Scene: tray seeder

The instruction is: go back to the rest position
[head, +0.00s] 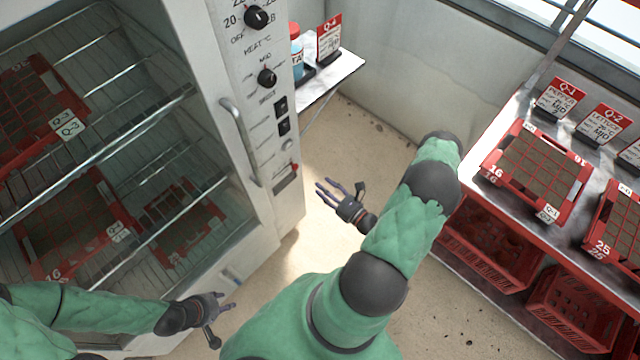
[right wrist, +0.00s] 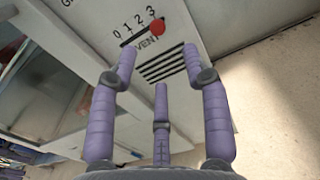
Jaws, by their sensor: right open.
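My right gripper (head: 341,194) is open and empty, held over the bare floor between the cabinet and the bench. In the right wrist view my right gripper (right wrist: 160,72) has its purple fingers spread, with nothing between them. Beyond them is the cabinet's panel with a red vent knob (right wrist: 157,27) and dark slots. My left gripper (head: 219,316) is low in front of the cabinet, fingers apart, and I see nothing in it.
The glass-fronted cabinet (head: 240,60) with a vertical handle (head: 240,142) stands at left, red trays visible inside. A metal bench at right carries a red Q-1 tray (head: 490,164), another tray (head: 591,235) and label cards, with red crates (head: 490,245) beneath. The floor (head: 345,130) between is clear.

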